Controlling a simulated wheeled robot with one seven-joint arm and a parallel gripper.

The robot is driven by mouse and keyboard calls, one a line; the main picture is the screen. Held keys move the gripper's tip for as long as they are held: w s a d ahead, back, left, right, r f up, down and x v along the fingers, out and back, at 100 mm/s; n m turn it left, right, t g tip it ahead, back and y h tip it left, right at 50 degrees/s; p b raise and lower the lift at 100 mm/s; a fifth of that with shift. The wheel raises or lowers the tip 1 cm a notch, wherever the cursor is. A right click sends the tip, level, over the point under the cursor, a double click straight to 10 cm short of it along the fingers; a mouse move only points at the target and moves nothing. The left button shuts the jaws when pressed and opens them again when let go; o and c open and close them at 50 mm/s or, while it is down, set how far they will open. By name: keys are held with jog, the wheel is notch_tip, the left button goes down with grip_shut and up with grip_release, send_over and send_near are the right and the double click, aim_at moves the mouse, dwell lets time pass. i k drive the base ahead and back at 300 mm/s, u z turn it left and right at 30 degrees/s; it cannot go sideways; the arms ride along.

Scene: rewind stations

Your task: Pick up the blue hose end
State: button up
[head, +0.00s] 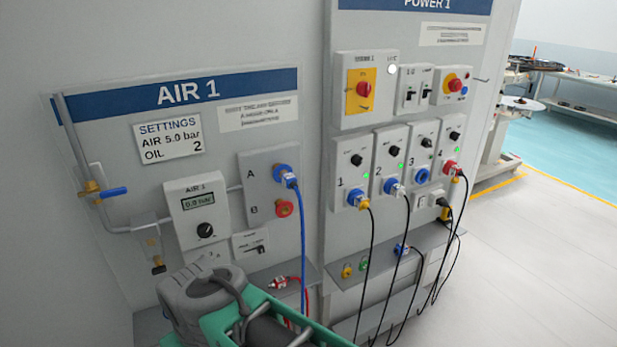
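The blue hose end (289,178) sits at the blue port marked A on the grey plate of the AIR 1 panel (170,95), and appears plugged in. Its blue hose (302,250) hangs down past the shelf edge. The red port (284,208) marked B, just below, has no hose at it. A red hose end (280,283) lies on the shelf under the panel. My gripper's fingers do not show. Grey and green parts, probably my own arm, fill the bottom of the view and hide part of the shelf.
A brass valve with a blue lever (114,192) is at the left. The air box (197,210) reads about 0.0 bar. The POWER 1 panel (405,55) at right has several plugged cables hanging over its shelf (345,278). Open floor (530,270) lies further right.

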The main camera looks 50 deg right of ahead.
aim_at(289, 180)
jog(key=z, duration=1.1)
jog(key=i, duration=0.25)
